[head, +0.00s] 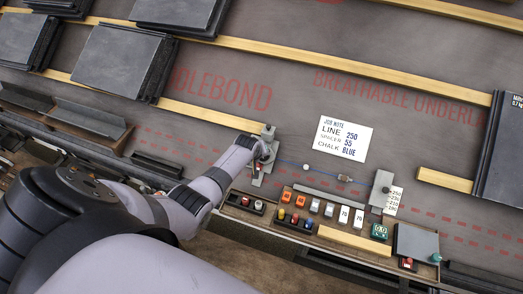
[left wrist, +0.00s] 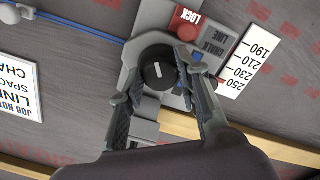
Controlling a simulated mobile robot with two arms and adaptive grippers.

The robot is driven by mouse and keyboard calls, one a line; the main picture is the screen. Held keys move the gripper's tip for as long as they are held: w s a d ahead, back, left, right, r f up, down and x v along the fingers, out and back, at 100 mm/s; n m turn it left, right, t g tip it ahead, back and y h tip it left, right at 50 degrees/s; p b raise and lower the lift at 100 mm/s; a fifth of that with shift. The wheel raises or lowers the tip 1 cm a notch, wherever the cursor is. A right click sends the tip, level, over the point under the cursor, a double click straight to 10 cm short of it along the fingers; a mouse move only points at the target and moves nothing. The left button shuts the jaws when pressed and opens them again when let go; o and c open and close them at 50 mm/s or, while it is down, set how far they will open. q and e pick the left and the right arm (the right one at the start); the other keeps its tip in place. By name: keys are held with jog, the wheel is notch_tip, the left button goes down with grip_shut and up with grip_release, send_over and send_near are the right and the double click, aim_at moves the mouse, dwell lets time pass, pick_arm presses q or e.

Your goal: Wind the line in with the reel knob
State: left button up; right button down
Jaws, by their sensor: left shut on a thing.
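The reel knob (left wrist: 157,68) is a dark round cap with a white mark on the grey chalk-line reel unit. In the left wrist view my left gripper (left wrist: 160,78) has its two fingers on either side of the knob, shut on it. In the head view my left gripper (head: 262,154) reaches over the reel unit (head: 258,181) and hides the knob. A blue line (left wrist: 75,40) runs away from the unit; it shows thinly in the head view (head: 325,170), leading to the right end block (head: 381,187). A red LOCK button (left wrist: 187,24) is beside the knob.
A job note (head: 343,139) reads line 250, spacer 55, chalk blue. A number scale (left wrist: 244,66) is beside the reel unit. A tray (head: 350,242) of coloured and numbered pieces lies below the line. Wooden battens (head: 330,62) and stacked slates (head: 115,62) lie above.

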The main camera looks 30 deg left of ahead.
pick_arm(q)
jog(key=m, duration=0.3)
jog(key=shift+s+f+m, duration=0.1)
jog(key=shift+m, duration=0.3)
jog(key=m, duration=0.4)
jog(key=shift+m, duration=0.3)
jog(key=m, duration=0.4)
jog(key=shift+y, duration=0.3)
jog(key=shift+m, duration=1.8)
jog(key=o, duration=1.1)
jog(key=shift+o, duration=0.2)
jog(key=shift+r, duration=0.2)
